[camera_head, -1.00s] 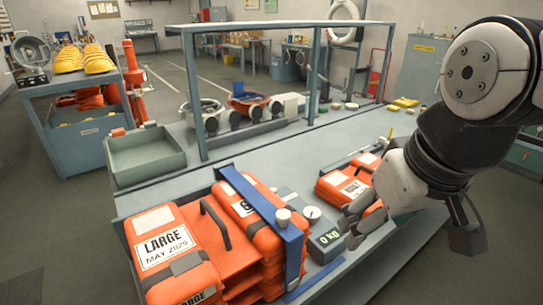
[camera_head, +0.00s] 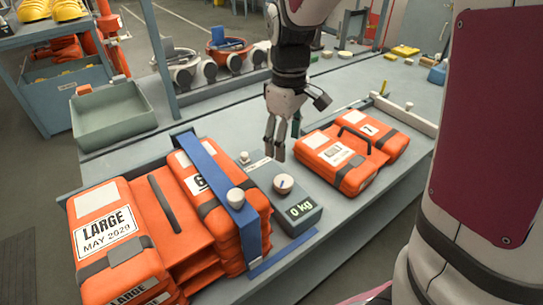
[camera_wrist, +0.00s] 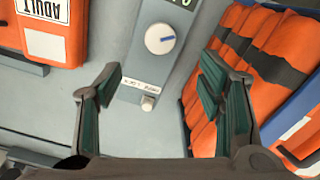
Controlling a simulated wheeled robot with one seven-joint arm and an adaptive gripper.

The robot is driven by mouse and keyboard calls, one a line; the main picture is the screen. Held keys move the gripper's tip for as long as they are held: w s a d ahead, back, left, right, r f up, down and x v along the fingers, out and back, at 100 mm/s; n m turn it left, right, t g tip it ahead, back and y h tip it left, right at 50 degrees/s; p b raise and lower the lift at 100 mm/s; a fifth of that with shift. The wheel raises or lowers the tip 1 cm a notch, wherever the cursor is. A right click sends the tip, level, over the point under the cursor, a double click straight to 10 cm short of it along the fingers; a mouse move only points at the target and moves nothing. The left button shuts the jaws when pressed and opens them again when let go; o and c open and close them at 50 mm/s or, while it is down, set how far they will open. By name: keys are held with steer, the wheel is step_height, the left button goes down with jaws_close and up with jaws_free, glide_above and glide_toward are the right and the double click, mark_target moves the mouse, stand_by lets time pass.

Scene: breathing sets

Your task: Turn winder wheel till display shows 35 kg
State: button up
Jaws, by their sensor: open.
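A grey box (camera_head: 305,218) stands on the bench, its green-lit display (camera_head: 300,208) reading 0 kg. A round cream dial (camera_head: 284,183) with a blue mark is on its top. A smaller pale knob (camera_head: 244,157) is at its far end, beside a small label too blurred to read fully. In the wrist view the dial (camera_wrist: 160,38) and small knob (camera_wrist: 149,103) lie between the finger lines, and the display is cut off at the top. My gripper (camera_head: 275,156) is open and empty above the box's far end, pointing down. I cannot tell which knob is the winder wheel.
Orange packs marked LARGE (camera_head: 110,235) are stacked left of the box, with a blue strap (camera_head: 222,180) bearing a white knob (camera_head: 235,197). Orange packs (camera_head: 350,152) lie right. A green tray (camera_head: 112,118) stands at the back left.

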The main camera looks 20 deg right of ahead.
mark_target(284, 181)
step_height(284, 181, down, 13)
steer(key=shift+r, duration=0.15)
stand_by(0.4)
steer(key=c, duration=1.1)
